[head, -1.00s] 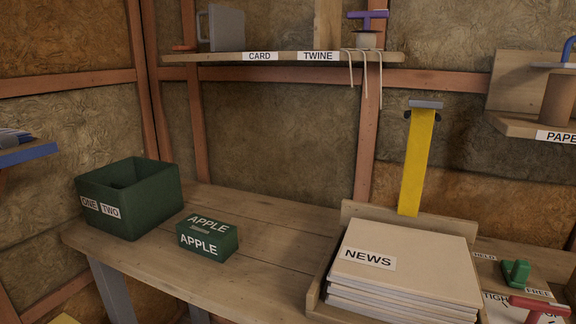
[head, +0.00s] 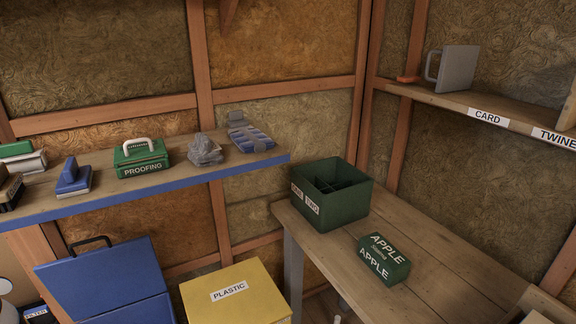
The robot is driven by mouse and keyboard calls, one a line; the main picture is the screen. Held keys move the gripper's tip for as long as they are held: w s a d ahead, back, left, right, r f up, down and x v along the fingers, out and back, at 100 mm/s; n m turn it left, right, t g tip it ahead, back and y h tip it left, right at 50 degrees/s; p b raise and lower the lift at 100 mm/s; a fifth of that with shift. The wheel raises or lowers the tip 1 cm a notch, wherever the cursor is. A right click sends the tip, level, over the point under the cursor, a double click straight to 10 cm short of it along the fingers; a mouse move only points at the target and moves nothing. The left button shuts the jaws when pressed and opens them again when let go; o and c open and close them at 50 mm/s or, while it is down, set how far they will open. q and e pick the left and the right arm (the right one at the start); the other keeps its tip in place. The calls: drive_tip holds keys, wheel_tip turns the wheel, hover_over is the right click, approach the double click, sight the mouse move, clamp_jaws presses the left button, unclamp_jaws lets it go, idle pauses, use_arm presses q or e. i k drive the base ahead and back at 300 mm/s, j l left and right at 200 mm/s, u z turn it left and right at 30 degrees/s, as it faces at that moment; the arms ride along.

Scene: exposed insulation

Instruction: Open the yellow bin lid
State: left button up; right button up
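The yellow bin (head: 268,303) stands on the floor at the bottom middle of the head view, left of the wooden bench. Its yellow lid (head: 240,287) lies flat and shut on top and bears a white PLASTIC label. The lower part of the bin is cut off by the picture's edge. Neither of my grippers shows in the head view.
A blue case (head: 107,283) with a dark handle stands left of the bin. A blue-edged shelf (head: 160,198) with several items hangs above both. The wooden bench (head: 415,262) holds a green divided box (head: 331,194) and a green APPLE box (head: 384,260).

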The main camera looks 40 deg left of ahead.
sight(244, 293)
drive_tip(key=u, duration=1.6)
